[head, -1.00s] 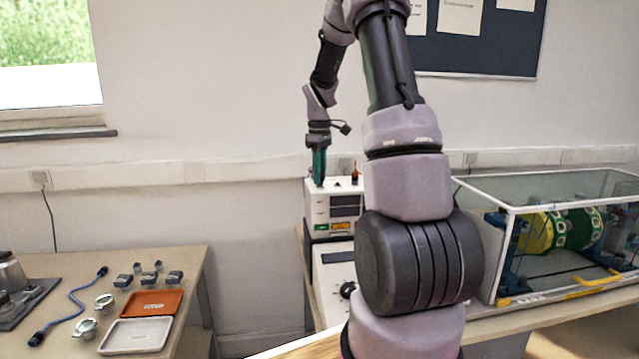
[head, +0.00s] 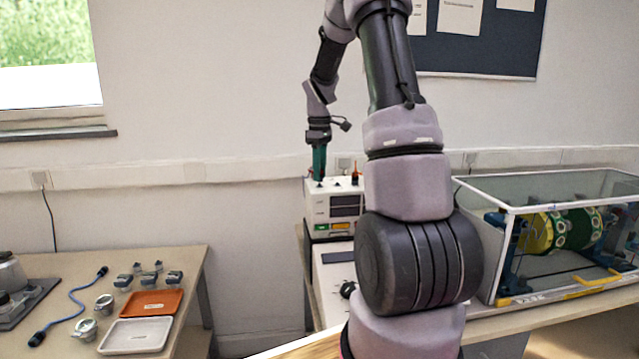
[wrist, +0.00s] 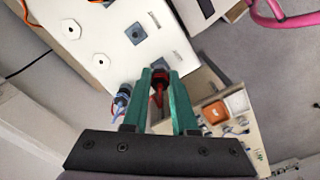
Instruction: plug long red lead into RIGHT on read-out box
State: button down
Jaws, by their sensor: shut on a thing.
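The read-out box (head: 317,211) is a white instrument on the bench in the middle of the head view. Its white top (wrist: 115,20) fills the upper left of the wrist view, with dark square fittings (wrist: 136,33) on it. My gripper (head: 319,178) points down over the left part of the box top. In the wrist view its green fingers (wrist: 160,76) are shut on a red plug (wrist: 158,84). The plug's tip is at or just above a fitting near the box edge; I cannot tell whether it is seated. The RIGHT label is not readable.
A blue-grey plug (wrist: 122,98) sits beside my fingers. An orange-red plug (head: 355,174) stands on the box top. A glass-walled case (head: 510,245) is to the right. The left table carries an orange tray (head: 178,293), a white tray (head: 150,348) and a blue cable (head: 70,290).

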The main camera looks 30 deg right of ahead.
aim_at(337, 186)
jog(key=shift+r, duration=1.75)
jog(key=shift+d, duration=0.1)
jog(key=shift+s+d, duration=0.25)
jog(key=shift+d, duration=0.55)
jog(key=d, duration=0.2)
jog(key=s+d, duration=0.1)
jog(key=shift+d+r, duration=0.15)
jog(key=shift+d, duration=0.2)
notch_tip(337, 186, down, 2)
jog(key=shift+a+f, duration=0.1)
jog(key=shift+a, duration=0.05)
jog(key=shift+f, duration=0.55)
jog(key=shift+f, duration=1)
dwell(0.8)
